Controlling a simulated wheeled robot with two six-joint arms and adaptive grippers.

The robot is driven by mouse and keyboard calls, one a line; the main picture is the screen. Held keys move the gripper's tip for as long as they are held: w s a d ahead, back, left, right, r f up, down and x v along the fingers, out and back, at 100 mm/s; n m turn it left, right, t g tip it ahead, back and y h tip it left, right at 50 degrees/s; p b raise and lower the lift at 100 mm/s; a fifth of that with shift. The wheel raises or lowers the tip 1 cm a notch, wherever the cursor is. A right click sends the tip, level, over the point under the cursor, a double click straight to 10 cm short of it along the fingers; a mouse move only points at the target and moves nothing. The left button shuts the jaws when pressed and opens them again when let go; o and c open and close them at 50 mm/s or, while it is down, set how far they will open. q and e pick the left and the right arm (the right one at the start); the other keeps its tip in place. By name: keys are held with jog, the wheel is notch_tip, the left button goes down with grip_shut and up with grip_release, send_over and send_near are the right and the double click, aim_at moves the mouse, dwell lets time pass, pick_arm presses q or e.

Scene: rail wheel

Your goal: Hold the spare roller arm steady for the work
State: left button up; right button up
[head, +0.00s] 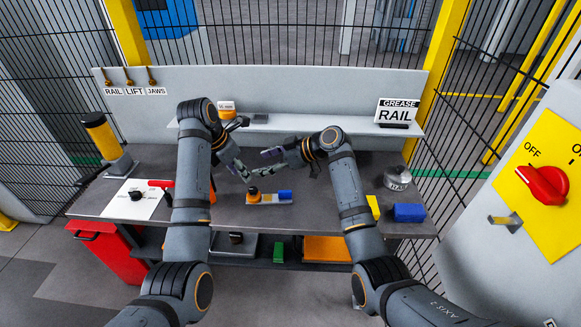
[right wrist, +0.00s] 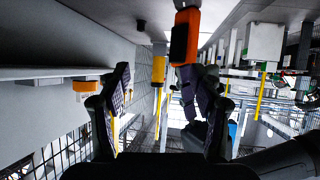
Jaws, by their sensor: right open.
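On the bench lies a small grey plate with an orange, dark-topped knob at its left end and a blue roller at its right, which looks like the spare roller arm (head: 270,199). My left gripper (head: 243,174) hangs just above and behind its left end; whether it touches it or is open is unclear. My right gripper (head: 262,163) is open and empty above the plate, pointing left, close to the left gripper. In the right wrist view its two fingers stand apart (right wrist: 165,108). An orange and black part (right wrist: 186,38) shows beyond them; I cannot tell what it belongs to.
A back shelf (head: 350,125) carries the GREASE RAIL sign (head: 397,112). A yellow cylinder (head: 101,132) stands at the bench's left, near a white sheet (head: 130,203). The bench front middle is clear.

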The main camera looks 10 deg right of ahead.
notch_tip(320, 180, down, 3)
jog(key=d+n+g+h, duration=0.2)
jog(key=g+h, duration=0.1)
jog(key=h, duration=0.2)
jog(key=g+h, duration=0.2)
jog(key=h, duration=0.4)
send_near(290, 191)
pick_arm(q)
jog(key=shift+s+a, duration=0.1)
pick_arm(e)
notch_tip(290, 191, down, 10)
jog(key=shift+f, duration=0.25)
pick_arm(q)
jog(key=shift+s+r, duration=0.1)
pick_arm(e)
grip_shut()
jog(key=shift+s, duration=0.1)
dwell(0.3)
pick_arm(q)
jog(key=shift+o, duration=1.4)
jog(key=r, duration=0.1)
jog(key=s+a+r, duration=0.1)
jog(key=shift+a+r+m+h, duration=0.25)
jog(key=shift+r+m+h, duration=0.05)
jog(key=x, duration=1.2)
jog(key=shift+w, duration=0.15)
